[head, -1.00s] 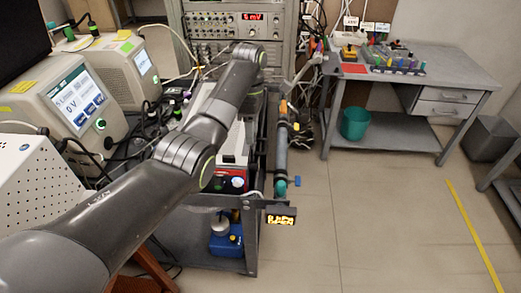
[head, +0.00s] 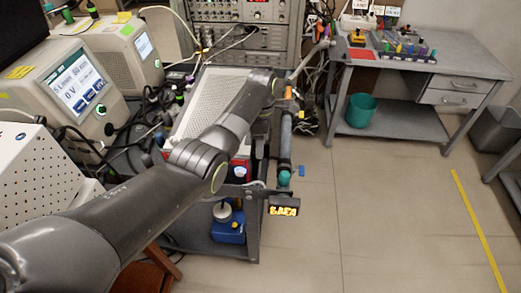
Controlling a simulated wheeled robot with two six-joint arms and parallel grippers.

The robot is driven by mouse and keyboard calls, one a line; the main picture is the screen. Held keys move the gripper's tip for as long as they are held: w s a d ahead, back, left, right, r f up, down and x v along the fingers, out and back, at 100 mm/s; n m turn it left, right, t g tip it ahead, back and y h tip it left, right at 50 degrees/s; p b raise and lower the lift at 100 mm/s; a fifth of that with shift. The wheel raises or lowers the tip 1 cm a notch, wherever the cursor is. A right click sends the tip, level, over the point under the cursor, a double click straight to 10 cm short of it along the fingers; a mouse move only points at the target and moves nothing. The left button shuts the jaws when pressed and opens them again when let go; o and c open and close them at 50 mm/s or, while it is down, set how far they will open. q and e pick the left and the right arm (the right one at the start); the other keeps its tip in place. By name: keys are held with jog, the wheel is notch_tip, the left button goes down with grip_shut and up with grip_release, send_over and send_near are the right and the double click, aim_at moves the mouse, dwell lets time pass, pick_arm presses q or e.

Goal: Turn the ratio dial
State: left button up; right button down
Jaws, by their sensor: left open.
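My left arm crosses from the lower left to the equipment cart. A red front panel (head: 240,163) with a round, pale and blue knob-like part (head: 240,172) shows just below the forearm. I cannot tell whether this is the ratio dial, as markings are too small to read. No contact between gripper and knob is visible. My right gripper is not in view.
A blue container (head: 228,228) sits on the lower shelf. Instruments (head: 75,90) crowd the left. A grey desk (head: 430,62) stands right; the floor between is clear.

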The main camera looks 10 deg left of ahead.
pick_arm(q)
jog(key=shift+s+f, duration=0.2)
jog(key=shift+f, duration=1.45)
jog(key=shift+r, duration=0.1)
jog(key=c, duration=1)
